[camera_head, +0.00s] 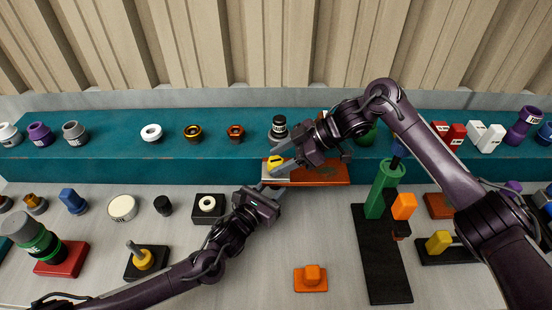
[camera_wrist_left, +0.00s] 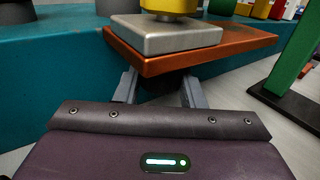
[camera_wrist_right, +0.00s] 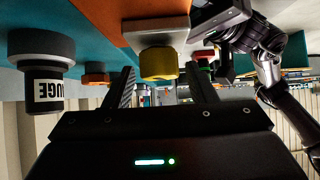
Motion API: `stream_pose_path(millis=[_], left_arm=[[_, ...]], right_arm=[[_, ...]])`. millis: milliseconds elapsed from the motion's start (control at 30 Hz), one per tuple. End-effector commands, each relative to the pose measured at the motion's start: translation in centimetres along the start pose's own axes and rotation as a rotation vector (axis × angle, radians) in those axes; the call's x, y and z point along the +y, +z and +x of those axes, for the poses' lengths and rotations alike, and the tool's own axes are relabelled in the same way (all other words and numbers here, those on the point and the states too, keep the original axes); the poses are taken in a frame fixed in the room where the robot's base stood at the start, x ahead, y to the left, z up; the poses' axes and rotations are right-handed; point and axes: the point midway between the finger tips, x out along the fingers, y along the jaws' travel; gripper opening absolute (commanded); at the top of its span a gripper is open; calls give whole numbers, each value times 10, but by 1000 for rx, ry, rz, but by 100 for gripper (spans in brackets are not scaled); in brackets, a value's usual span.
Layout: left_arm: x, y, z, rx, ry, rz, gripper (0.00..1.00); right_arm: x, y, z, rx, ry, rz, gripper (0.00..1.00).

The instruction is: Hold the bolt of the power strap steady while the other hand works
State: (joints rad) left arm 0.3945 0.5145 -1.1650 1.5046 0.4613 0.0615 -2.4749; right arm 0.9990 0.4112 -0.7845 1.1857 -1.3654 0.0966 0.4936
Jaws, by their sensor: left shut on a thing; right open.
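The power strap (camera_head: 320,174) is a copper-orange plate at the front edge of the teal ledge. A silver square block with a yellow bolt head (camera_head: 275,161) sits on its left end. The bolt (camera_wrist_left: 168,6) and silver block (camera_wrist_left: 165,35) also show in the left wrist view. My left gripper (camera_head: 268,187) is shut at the strap's front edge; its fingertips pass under the strap, so the held part, apparently the bolt's lower end, is hidden. My right gripper (camera_head: 283,157) is open close to the yellow head, which shows between its fingers in the right wrist view (camera_wrist_right: 158,64).
A grey gauge (camera_head: 279,128) and an orange hex nut (camera_head: 235,133) stand on the ledge (camera_head: 105,165) behind the grippers. A green post (camera_head: 382,190) on a black base stands right. An orange block (camera_head: 311,279) lies in front, with clear table around it.

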Motion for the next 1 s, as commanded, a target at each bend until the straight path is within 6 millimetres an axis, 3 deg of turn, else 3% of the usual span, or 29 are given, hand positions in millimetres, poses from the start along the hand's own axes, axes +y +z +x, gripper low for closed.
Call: stream_pose_path(millis=[700, 1000], left_arm=[[0, -1, 0, 3, 1, 1, 0], [0, -1, 0, 3, 1, 1, 0]], right_arm=[[-12, -4, 5, 5, 669, 537, 51], [-11, -5, 5, 3, 833, 665, 51]])
